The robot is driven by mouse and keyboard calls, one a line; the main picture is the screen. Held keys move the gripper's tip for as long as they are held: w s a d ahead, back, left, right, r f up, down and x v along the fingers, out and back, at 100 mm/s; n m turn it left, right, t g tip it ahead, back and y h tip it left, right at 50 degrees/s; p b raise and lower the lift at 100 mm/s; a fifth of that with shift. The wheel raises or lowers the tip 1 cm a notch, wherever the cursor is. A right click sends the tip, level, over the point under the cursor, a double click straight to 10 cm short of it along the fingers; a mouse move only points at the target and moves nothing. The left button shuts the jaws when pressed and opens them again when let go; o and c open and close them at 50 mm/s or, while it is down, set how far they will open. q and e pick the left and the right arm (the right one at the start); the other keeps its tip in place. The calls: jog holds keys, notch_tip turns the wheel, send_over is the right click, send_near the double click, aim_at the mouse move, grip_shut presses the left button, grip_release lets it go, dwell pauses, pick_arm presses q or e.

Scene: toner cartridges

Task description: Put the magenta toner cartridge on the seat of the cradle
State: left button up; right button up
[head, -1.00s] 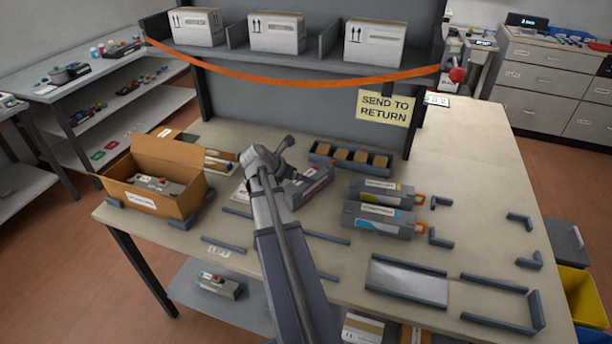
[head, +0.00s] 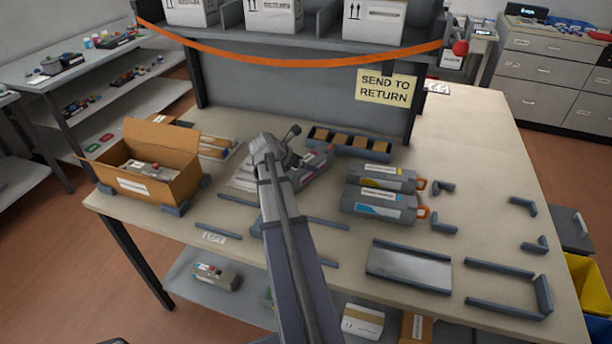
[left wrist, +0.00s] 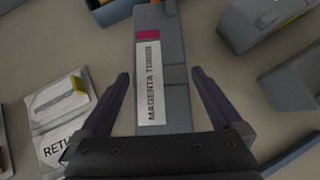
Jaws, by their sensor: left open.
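In the left wrist view the open fingers (left wrist: 160,76) stand on either side of the cartridge, with gaps. A flat metal plate between two dark rails (head: 408,266) lies at the front right; I cannot tell for certain that it is the cradle. My right gripper is out of view.
Yellow (head: 381,178) and cyan (head: 378,206) cartridges lie right of the gripper. A tray of brown blocks (head: 350,148) stands behind. An open carton (head: 150,172) is at left. A U-shaped rail frame (head: 508,305) is at front right.

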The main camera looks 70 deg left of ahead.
pick_arm(q)
jog(key=shift+x, duration=0.95)
jog(key=shift+r, duration=0.15)
grip_shut()
